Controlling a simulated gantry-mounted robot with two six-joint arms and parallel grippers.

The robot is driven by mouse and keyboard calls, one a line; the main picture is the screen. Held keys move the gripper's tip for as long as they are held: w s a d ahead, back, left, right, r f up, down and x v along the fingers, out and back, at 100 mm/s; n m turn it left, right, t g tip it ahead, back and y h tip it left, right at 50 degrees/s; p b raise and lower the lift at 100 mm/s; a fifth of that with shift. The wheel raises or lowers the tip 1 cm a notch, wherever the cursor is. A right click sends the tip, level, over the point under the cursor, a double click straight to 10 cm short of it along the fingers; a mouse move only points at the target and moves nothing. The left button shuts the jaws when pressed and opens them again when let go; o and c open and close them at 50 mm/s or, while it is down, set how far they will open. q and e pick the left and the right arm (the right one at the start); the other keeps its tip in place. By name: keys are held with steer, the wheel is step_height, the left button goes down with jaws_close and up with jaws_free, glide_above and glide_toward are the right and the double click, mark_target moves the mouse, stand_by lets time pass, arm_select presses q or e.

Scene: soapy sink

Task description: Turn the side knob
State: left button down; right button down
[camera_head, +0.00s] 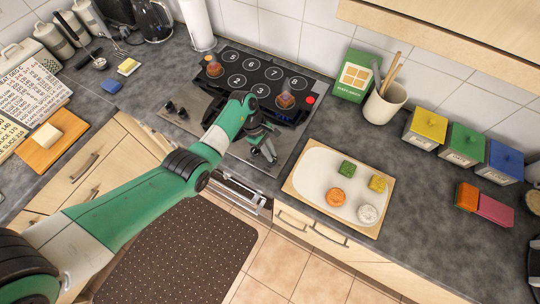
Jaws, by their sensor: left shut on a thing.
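The stove (215,121) has a steel front panel and a black cooktop with numbered burner rings. Two dark knobs (176,110) stand on the left part of its panel. My left arm reaches in from the left, and my left gripper (266,154) is over the right part of the panel. It is shut on a small dark knob there, which the fingers mostly hide. I cannot tell how far that knob is turned. My right gripper is not in view.
Brown items (286,99) sit on the cooktop near a red spot. Right of the stove, a wooden-edged white tray (310,163) holds several small coloured pieces. A utensil crock (384,104), a green box (354,77) and coloured canisters stand along the wall.

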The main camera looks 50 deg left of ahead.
arm_select(q)
steer(key=m+g+b, duration=0.1)
steer(key=m+b, duration=0.1)
steer(key=b, duration=0.2)
steer(key=m+g+b, duration=0.1)
steer(key=m+b, duration=0.2)
steer(key=b, duration=0.1)
steer(key=m+g+b, duration=0.1)
steer(key=m+b, duration=0.2)
steer(key=b, duration=0.2)
steer(key=shift+w+f, duration=0.3)
steer(key=shift+w, duration=0.05)
steer(key=shift+r+m+g+b, duration=0.3)
steer(key=shift+m+b, duration=0.4)
steer(key=shift+b, duration=0.35)
steer(key=shift+y, duration=0.3)
steer(key=c, duration=0.9)
jaws_free()
